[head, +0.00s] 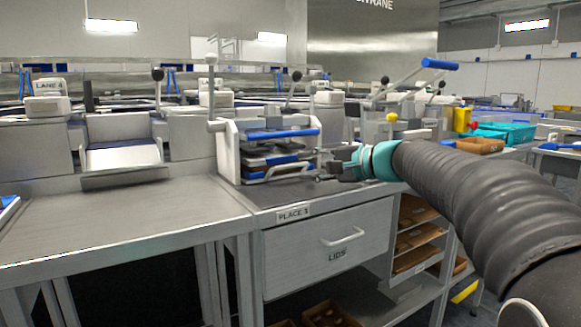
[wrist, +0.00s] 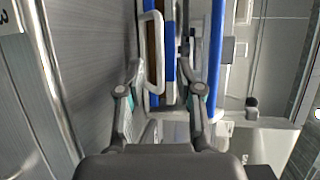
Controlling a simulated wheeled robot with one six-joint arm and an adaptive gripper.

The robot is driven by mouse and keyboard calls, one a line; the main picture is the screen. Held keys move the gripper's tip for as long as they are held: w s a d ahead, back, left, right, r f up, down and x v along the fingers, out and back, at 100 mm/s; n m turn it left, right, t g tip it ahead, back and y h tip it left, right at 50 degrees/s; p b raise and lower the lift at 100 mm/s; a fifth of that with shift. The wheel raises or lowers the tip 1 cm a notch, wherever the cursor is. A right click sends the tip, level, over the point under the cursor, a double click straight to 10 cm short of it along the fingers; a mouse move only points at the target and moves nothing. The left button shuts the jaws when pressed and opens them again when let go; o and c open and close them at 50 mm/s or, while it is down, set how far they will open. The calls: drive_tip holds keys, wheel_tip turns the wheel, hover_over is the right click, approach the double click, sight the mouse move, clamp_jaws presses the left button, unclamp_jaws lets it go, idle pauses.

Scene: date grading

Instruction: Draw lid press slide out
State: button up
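The lid press (head: 228,153) is a white-framed unit with blue bars, standing on the bench at Place 3. Its low slide has a pale loop handle (head: 283,170) at the front. My gripper (head: 325,170) is just right of the press front, at about the height of the slide handle. In the wrist view my gripper (wrist: 161,72) is open, its two fingers apart. The white loop handle (wrist: 152,50) shows ahead between the fingers, closer to the left one. I cannot tell whether a finger touches it. The slide's inside is mostly hidden.
A lever with a blue grip (head: 440,64) rises behind my arm. The bench top left of the press is clear.

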sight(292, 166)
drive_tip(key=x, duration=0.5)
drive_tip(key=shift+w+a, duration=0.15)
drive_tip(key=shift+a, duration=0.15)
clamp_jaws()
